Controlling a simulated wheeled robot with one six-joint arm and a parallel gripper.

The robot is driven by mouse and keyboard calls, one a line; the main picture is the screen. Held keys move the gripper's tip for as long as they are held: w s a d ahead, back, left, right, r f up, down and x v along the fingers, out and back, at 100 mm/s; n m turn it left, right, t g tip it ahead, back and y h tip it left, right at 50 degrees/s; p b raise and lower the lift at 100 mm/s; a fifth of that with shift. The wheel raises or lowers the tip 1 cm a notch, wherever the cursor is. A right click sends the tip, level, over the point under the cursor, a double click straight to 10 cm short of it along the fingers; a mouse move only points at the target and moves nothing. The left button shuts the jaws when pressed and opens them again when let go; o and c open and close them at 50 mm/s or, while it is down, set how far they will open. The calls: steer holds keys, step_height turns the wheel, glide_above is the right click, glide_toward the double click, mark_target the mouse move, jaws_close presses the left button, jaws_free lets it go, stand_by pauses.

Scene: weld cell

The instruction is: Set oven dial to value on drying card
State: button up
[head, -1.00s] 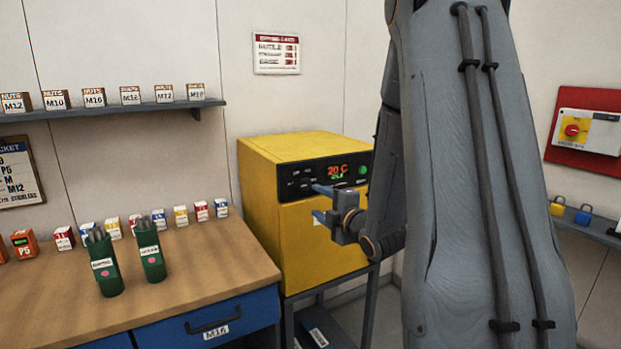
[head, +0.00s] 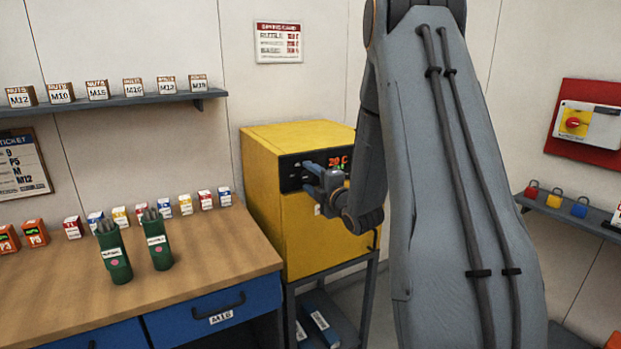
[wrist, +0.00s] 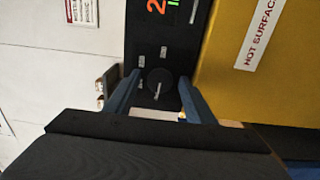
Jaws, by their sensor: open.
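The yellow oven (head: 262,190) stands beyond the bench with a black control panel (head: 292,172) on its front. Its red display (head: 338,161) reads 20 C. In the wrist view a round dark dial (wrist: 158,82) with a pale pointer mark sits on the panel. My gripper (head: 310,177) is open in front of the panel. In the wrist view its blue fingers (wrist: 160,82) lie on either side of the dial; I cannot tell whether they touch it. The drying card (head: 278,43) hangs on the wall above, listing rutile and basic rows; its values are too small to read.
The bench (head: 215,250) at left holds two green rod canisters (head: 113,255) and several small boxes. A shelf (head: 120,105) of nut boxes hangs above. A red-backed switch panel (head: 590,125) and padlocks are at right. A "hot surface" label (wrist: 262,35) marks the oven.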

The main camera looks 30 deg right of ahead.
steer(key=c, duration=1)
